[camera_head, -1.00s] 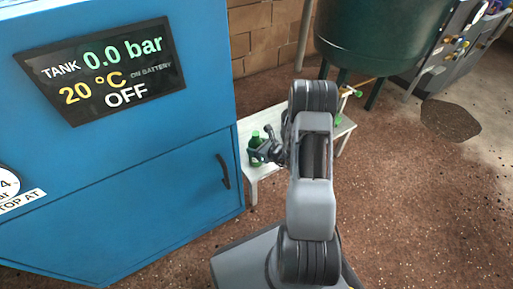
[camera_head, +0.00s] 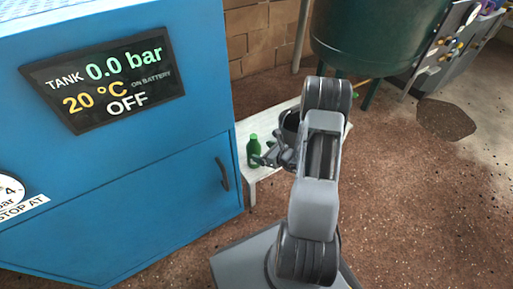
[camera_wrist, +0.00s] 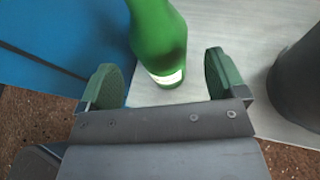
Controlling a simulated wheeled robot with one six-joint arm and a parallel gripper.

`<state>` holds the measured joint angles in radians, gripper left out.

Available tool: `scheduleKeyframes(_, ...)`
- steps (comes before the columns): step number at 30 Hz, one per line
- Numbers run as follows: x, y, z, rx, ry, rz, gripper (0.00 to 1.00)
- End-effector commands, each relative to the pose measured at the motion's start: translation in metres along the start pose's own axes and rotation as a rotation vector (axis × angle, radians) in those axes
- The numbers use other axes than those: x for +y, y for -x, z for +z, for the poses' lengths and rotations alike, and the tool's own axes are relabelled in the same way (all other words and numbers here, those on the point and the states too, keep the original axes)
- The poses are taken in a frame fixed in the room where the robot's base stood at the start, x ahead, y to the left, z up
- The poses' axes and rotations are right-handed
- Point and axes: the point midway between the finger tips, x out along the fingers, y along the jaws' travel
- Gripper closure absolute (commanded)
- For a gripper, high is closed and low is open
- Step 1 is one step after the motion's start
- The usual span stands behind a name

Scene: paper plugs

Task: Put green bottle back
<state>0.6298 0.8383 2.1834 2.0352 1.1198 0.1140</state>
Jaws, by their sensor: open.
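The green bottle (camera_head: 253,151) stands upright at the left end of the low white table (camera_head: 262,171), beside the blue cabinet. In the wrist view the bottle (camera_wrist: 158,38) is just beyond my fingertips, roughly centred between them, with its top cut off by the frame edge. My gripper (camera_head: 268,158) is just right of the bottle in the head view. It is open, and its two green-padded fingers (camera_wrist: 163,78) hold nothing. I cannot tell whether a finger touches the bottle.
A dark round container (camera_head: 291,121) stands on the table, partly hidden by my arm; it also shows in the wrist view (camera_wrist: 302,82). The blue cabinet (camera_head: 130,190) borders the table on the left. A large green tank (camera_head: 375,35) stands behind. The floor at right is open.

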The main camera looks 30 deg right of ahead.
Motion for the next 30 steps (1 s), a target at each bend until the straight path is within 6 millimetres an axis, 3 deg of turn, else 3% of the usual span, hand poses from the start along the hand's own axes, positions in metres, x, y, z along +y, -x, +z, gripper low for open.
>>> scheduleKeyframes(6,0.0,0.041,0.003,-0.001,-0.003,-0.003,0.1)
scheduleKeyframes(12,0.0,0.06,0.001,0.0,-0.002,-0.002,0.1)
scheduleKeyframes(30,0.0,0.066,0.0,0.0,0.0,0.0,0.1)
